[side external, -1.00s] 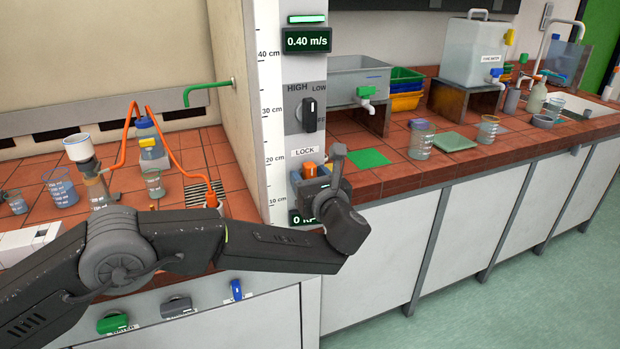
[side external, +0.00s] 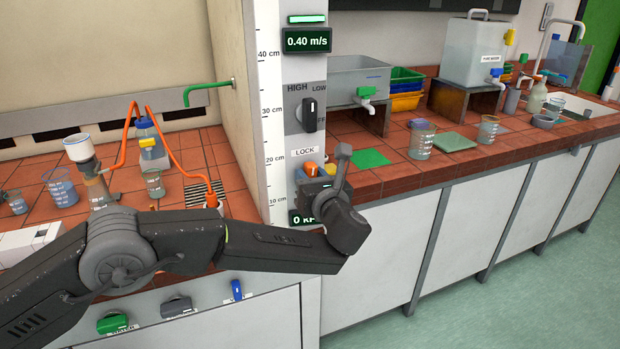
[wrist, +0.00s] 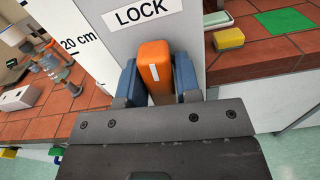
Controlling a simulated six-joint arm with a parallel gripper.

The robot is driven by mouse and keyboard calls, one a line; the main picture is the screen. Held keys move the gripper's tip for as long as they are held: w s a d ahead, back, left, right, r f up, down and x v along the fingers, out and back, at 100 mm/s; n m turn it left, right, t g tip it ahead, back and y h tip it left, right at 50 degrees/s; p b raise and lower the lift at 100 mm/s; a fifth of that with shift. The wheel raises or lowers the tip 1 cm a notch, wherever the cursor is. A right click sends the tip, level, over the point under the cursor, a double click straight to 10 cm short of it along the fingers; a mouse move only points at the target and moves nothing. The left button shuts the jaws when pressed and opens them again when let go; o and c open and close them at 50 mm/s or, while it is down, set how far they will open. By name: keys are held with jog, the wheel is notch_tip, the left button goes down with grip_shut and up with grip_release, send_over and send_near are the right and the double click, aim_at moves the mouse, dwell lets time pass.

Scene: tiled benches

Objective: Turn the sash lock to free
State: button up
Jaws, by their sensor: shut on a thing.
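The sash lock is an orange knob (wrist: 155,65) on the grey post, below the LOCK label (wrist: 142,14). It also shows in the side view (side external: 311,169), partly hidden by my gripper. In the wrist view the knob stands between the two blue fingers of my gripper (wrist: 157,80), which is shut on it. A short white line marks its front face, nearly in line with the fingers. The label and post look tilted in the wrist view. In the side view my gripper (side external: 319,175) is at the post, with its blue fingers partly hidden.
A black HIGH/LOW knob (side external: 309,114) sits above the lock on the same post. A display (side external: 303,217) is below, partly covered by my gripper. The tiled bench (side external: 395,165) at right holds a green mat (side external: 370,158) and beakers (side external: 421,141).

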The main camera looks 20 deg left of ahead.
jog(key=m, duration=0.8)
jog(key=shift+m, duration=0.4)
jog(key=m, duration=0.4)
jog(key=shift+m, duration=1.9)
jog(key=shift+d, duration=0.1)
jog(key=o, duration=0.8)
jog(key=v, duration=1.3)
jog(key=shift+s+d, duration=0.25)
jog(key=shift+s, duration=0.05)
